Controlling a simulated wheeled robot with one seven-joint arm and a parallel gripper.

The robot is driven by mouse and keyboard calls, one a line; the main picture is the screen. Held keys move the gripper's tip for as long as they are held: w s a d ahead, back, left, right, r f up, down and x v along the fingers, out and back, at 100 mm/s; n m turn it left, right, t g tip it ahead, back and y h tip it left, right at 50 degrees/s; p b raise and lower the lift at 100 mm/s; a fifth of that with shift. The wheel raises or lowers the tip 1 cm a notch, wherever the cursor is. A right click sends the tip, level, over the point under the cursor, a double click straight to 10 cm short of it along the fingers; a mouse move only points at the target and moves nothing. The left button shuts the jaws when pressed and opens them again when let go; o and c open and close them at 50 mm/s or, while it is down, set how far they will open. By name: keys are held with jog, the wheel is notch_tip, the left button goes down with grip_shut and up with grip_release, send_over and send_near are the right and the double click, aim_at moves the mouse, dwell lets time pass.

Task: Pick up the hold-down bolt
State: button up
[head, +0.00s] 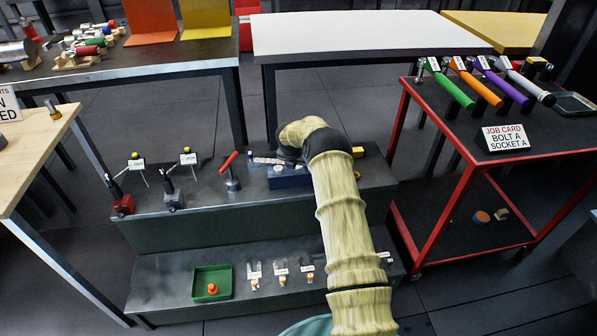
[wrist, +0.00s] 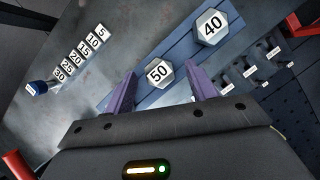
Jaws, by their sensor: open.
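In the wrist view my gripper (wrist: 161,70) is open, with its two purple fingers on either side of a silver hex head marked 50 (wrist: 159,73). I cannot tell whether the fingers touch it. A second hex head, marked 40 (wrist: 211,27), stands beyond it on the same blue block (wrist: 183,52). No label names the hold-down bolt, so I cannot tell which piece it is. In the head view the blue block (head: 288,181) lies on the upper step, partly behind my arm; my gripper is hidden there.
Several small labelled pieces (head: 281,274) and a green tray (head: 211,284) sit on the lower step. A red-handled tool (head: 230,172) stands left of the block. A red cart (head: 447,150) at right holds coloured-handled tools and a job card (head: 504,138) reading bolt A, socket A.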

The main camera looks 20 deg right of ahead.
aim_at(297, 167)
jog(key=c, duration=1.2)
jog(key=shift+r, duration=0.15)
notch_tip(297, 167, up, 10)
jog(key=shift+f+p, duration=0.1)
jog(key=shift+p, duration=1.05)
